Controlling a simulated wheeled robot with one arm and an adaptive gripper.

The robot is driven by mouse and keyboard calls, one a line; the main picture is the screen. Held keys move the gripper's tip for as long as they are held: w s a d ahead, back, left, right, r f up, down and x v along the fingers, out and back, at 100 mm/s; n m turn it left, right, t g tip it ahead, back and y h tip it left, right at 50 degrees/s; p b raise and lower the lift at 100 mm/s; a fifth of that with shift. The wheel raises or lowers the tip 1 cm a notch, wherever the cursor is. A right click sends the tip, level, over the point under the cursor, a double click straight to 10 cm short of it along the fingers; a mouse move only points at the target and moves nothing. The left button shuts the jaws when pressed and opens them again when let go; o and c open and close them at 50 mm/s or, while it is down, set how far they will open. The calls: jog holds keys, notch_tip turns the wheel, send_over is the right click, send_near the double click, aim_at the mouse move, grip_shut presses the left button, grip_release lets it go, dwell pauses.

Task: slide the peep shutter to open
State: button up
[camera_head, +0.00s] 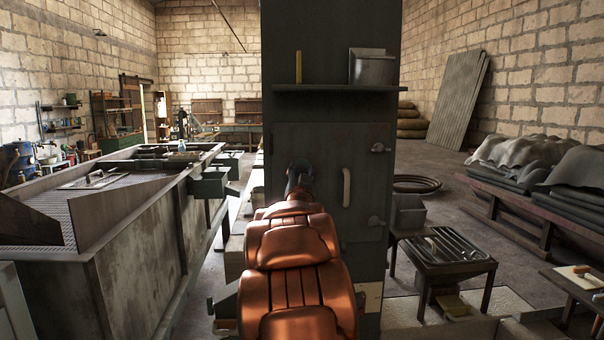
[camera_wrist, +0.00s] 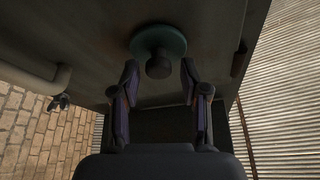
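The peep shutter shows in the wrist view as a round teal disc (camera_wrist: 158,42) with a dark knob (camera_wrist: 159,67) standing out from it, on a dark metal door face. My gripper (camera_wrist: 160,80) is open, one finger on each side of the knob, with a visible gap to both. Whether the knob is between the fingertips or just beyond them I cannot tell. In the head view my gripper (camera_head: 299,176) is up against the grey cabinet door (camera_head: 325,150), and my copper arm and the gripper hide the shutter there.
The door has a pale vertical handle (camera_head: 346,187) and latches (camera_head: 378,148) at its right. A shelf (camera_head: 335,88) with a metal box (camera_head: 371,67) juts out above.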

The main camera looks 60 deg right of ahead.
jog(key=shift+f, duration=0.1)
jog(key=shift+a+f, duration=0.1)
jog(key=shift+a, duration=0.05)
jog(key=shift+v, duration=5.85)
